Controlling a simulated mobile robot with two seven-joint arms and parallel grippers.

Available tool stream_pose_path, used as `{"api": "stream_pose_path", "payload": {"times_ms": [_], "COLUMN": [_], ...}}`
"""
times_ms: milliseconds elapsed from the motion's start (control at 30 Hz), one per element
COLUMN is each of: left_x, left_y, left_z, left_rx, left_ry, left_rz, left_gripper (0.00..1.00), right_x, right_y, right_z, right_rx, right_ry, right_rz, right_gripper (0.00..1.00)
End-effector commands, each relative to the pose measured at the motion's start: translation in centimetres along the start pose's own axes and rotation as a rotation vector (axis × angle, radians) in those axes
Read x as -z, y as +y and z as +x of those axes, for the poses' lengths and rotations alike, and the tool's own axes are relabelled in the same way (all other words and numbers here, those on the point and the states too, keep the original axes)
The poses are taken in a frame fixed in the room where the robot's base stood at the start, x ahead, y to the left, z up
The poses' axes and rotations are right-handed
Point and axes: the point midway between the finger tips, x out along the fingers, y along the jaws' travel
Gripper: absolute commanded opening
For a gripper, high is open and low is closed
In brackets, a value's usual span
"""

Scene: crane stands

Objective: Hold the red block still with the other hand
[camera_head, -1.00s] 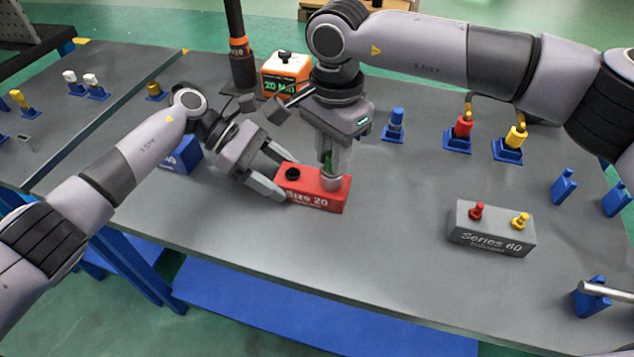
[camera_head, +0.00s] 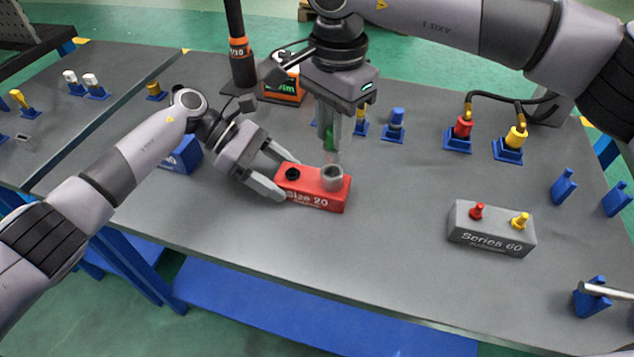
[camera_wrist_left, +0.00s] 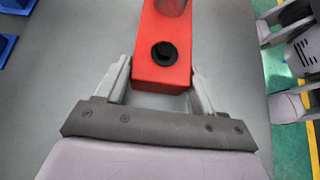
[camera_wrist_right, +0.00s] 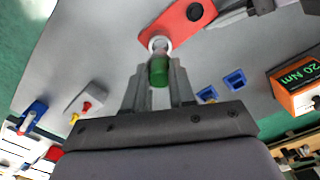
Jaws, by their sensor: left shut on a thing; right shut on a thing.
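The red block (camera_head: 318,199), marked "Size 20", lies on the grey table with a black knob (camera_head: 292,173) and a grey round socket (camera_head: 333,173) on top. My left gripper (camera_head: 281,178) is shut on the block's left end. In the left wrist view its fingers stand on both sides of the red block (camera_wrist_left: 160,74). My right gripper (camera_head: 331,147) is shut on a green piece (camera_wrist_right: 159,71). The lower end of the piece is hard to make out.
A grey "Series 60" block (camera_head: 491,231) with red and yellow pegs stands to the right. An orange torque display (camera_head: 283,88) and several blue holders stand at the back. A blue box (camera_head: 183,157) is behind my left arm. The front middle of the table is clear.

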Motion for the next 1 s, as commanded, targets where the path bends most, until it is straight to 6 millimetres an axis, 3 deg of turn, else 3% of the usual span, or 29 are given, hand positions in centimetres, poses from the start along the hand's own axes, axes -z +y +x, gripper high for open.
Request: {"api": "stream_pose_path", "payload": {"times_ms": [400,433,500,533,833,1000], "left_x": [-0.1,-0.1,-0.1,-0.1,-0.1,0.0], "left_y": [0.0,0.0,0.0,0.0,0.0,0.1], "left_z": [0.0,0.0,0.0,0.0,-0.1,-2.0], "left_rx": [0.001,0.000,0.000,0.000,0.000,-0.002], "left_ry": [-0.002,-0.002,-0.002,-0.002,-0.001,0.000], "left_rz": [0.002,0.002,0.002,0.002,0.001,0.001], "left_gripper": [0.26,0.71,0.94,0.97,0.97,0.97], "right_x": [0.0,0.0,0.0,0.0,0.0,0.0], "right_y": [0.0,0.0,0.0,0.0,0.0,0.0], "right_z": [-0.7,-0.7,-0.7,-0.7,-0.7,-0.7], "right_rx": [0.001,0.001,0.001,0.001,0.001,0.001], "right_ry": [-0.001,-0.001,-0.001,-0.001,0.000,-0.001], "right_rz": [-0.001,-0.001,-0.001,-0.001,-0.001,-0.001], "right_gripper": [0.00,0.00,0.00,0.00,0.00,0.00]}}
